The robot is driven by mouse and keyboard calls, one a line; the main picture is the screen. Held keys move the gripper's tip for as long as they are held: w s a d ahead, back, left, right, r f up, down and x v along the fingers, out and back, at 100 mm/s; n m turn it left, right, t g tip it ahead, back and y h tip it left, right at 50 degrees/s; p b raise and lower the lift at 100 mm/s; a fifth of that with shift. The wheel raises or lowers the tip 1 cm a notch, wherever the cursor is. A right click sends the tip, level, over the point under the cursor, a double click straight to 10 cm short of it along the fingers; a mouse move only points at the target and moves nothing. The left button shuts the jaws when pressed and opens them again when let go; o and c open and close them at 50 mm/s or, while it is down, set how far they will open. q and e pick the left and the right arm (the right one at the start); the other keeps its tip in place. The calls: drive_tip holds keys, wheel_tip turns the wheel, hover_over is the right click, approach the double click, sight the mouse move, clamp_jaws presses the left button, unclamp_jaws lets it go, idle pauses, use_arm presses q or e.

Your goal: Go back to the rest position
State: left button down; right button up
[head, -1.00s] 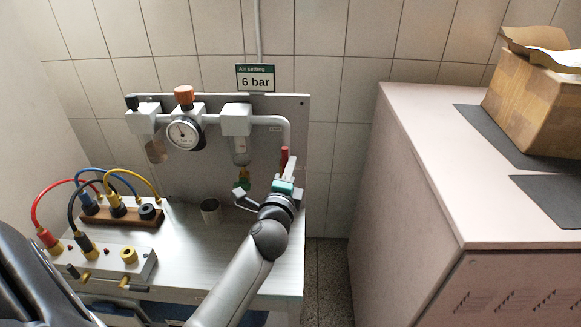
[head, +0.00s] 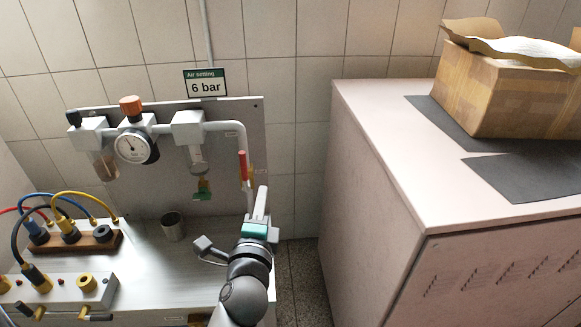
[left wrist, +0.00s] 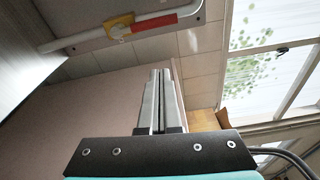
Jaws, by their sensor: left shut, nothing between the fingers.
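My left gripper (head: 262,200) points up in front of the right edge of the air panel, its fingers shut with nothing between them. In the left wrist view its two fingers (left wrist: 158,100) lie close together, clear of other things. In the head view it is just below the red valve handle (head: 243,165) on the grey pipe; I cannot tell whether they touch there. In the left wrist view, the red handle (left wrist: 155,24) and its yellow part sit up and left, apart from the fingers. My right gripper is not in view.
The air panel (head: 170,185) carries a gauge (head: 131,147) and an orange knob. A metal cup (head: 173,227) and a wooden socket block with cables stand on the bench. A pink cabinet (head: 375,150) with a cardboard box (head: 510,95) is at right. A floor gap lies between.

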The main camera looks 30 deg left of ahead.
use_arm(q)
drive_tip(key=shift+d, duration=0.1)
drive_tip(key=s+d+f+m+g+h+b, duration=0.1)
drive_tip(key=d+f+m+h, duration=0.25)
drive_tip(key=f+m, duration=0.9)
drive_tip(key=s+d+f+m+g+h, duration=0.15)
drive_tip(key=d+f+m, duration=0.35)
drive_tip(key=f+m, duration=0.7)
drive_tip(key=s+d+f+m+g+h, duration=0.35)
drive_tip(key=s+f+m, duration=0.45)
drive_tip(key=f+m, duration=0.45)
drive_tip(key=s+a+f+m+g, duration=0.1)
drive_tip(key=s+f+m+g, duration=0.2)
drive_tip(key=s+f+m, duration=0.2)
drive_tip(key=s+a+f+m+g+y+b, duration=0.1)
drive_tip(key=s+a+f+m+g, duration=0.1)
drive_tip(key=s+f+m, duration=0.4)
drive_tip(key=s+a+f+m+g+b, duration=0.1)
drive_tip(key=s+f+m+g, duration=0.3)
drive_tip(key=s+m, duration=0.8)
drive_tip(key=s+a+f, duration=0.1)
drive_tip(key=s, duration=0.4)
drive_tip(key=shift+s+f, duration=0.2)
